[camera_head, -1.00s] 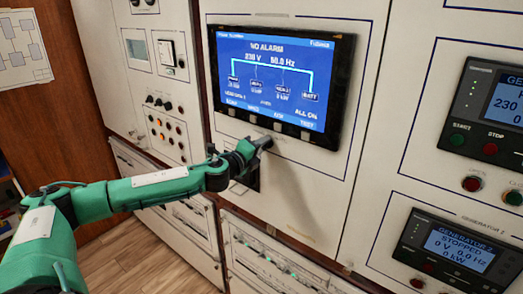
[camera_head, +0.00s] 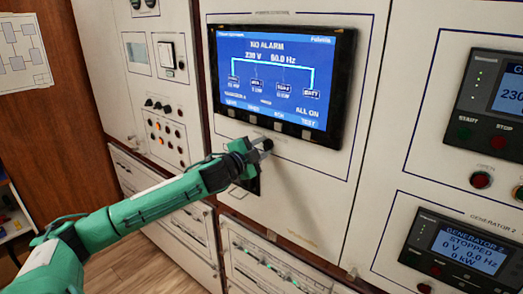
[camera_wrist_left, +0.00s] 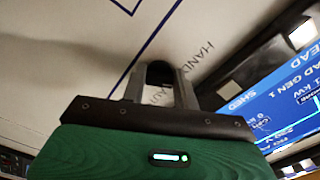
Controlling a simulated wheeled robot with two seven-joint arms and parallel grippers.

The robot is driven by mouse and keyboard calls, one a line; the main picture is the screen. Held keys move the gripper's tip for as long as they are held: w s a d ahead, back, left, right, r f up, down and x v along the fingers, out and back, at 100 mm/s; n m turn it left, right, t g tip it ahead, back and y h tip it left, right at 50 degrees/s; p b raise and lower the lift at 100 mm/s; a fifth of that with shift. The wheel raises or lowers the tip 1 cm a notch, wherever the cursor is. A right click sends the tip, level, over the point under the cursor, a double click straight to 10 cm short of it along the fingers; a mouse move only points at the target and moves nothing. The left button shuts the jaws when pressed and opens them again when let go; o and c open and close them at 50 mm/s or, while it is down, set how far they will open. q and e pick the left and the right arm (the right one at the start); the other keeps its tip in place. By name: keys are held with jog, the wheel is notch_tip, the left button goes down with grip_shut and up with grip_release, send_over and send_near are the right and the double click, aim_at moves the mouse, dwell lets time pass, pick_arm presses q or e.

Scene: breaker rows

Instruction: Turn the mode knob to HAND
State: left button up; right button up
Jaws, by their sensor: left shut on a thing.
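The mode knob (camera_wrist_left: 160,72) is a dark rounded piece between my left fingertips in the left wrist view. My left gripper (camera_head: 262,145) is shut on the knob, at the panel just below the display in the head view. The gripper hides most of the knob, and I cannot tell exactly where its pointer stands. More lettering shows between the fingers, partly covered. My right gripper is in neither view.
A blue display (camera_head: 275,80) reading NO ALARM sits just above my left gripper. A generator panel (camera_head: 458,248) reading STOPPED is at lower right. Small knobs and lamps (camera_head: 165,130) are on the cabinet at left. Bare panel lies right of the gripper.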

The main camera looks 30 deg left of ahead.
pick_arm(q)
jog(key=shift+f+n, duration=0.1)
jog(key=shift+n, duration=0.5)
jog(key=o, duration=1)
jog(key=shift+c, duration=0.2)
jog(key=s+a+b, duration=0.1)
jog(key=s+b, duration=0.6)
jog(key=s, duration=0.6)
jog(key=shift+s, duration=0.3)
